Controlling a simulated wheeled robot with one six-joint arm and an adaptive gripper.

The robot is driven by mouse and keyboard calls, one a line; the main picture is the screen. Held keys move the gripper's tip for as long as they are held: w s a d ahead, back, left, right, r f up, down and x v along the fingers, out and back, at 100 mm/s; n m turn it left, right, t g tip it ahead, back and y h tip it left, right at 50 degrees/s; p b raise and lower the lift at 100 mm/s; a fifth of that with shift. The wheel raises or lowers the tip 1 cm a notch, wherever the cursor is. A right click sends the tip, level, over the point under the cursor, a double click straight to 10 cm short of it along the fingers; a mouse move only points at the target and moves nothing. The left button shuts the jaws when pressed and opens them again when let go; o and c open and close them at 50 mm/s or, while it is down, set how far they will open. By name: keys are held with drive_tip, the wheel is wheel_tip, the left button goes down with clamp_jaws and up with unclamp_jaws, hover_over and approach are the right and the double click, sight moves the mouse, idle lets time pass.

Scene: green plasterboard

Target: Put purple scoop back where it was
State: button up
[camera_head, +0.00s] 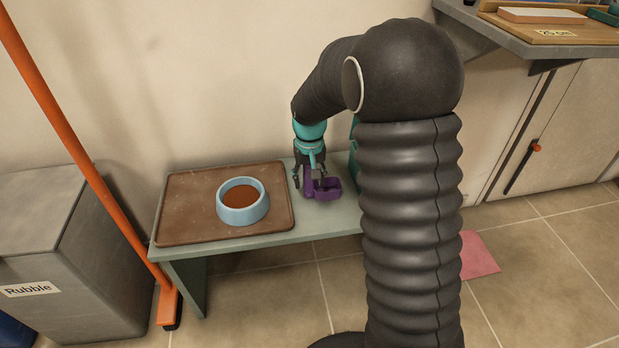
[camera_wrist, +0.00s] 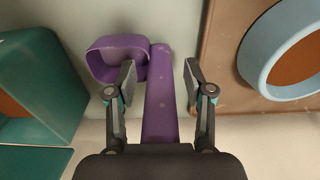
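The purple scoop (camera_head: 327,190) rests on the grey-green bench, just right of the brown tray. In the wrist view its handle (camera_wrist: 160,115) runs down the middle and its hollow cup (camera_wrist: 118,58) is at the upper left. My gripper (camera_head: 309,184) is low over the bench at the scoop. In the wrist view my gripper (camera_wrist: 160,82) is open, with one finger on each side of the handle. A gap shows between each finger and the handle. The handle's near end is hidden behind the gripper body.
The brown tray (camera_head: 180,205) holds a light-blue bowl (camera_head: 225,212) with brown contents. A teal container (camera_wrist: 55,75) stands close on the scoop's other side, mostly hidden by my arm in the head view. An orange pole (camera_head: 90,170) leans by the bench's left end, beside a grey bin (camera_head: 75,290).

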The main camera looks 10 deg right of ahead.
drive_tip(key=shift+r, duration=0.1)
wheel_tip(320, 180, up, 11)
drive_tip(key=s+d+r+t, duration=0.2)
drive_tip(key=s+r, duration=0.6)
drive_tip(key=s, duration=0.6)
drive_tip(key=s+d+f+t, duration=0.1)
drive_tip(key=s+d+t, duration=0.1)
drive_tip(key=s, duration=1.3)
drive_tip(key=shift+s+t+p, duration=0.15)
drive_tip(key=shift+t+p, duration=0.2)
drive_tip(key=shift+t, duration=0.15)
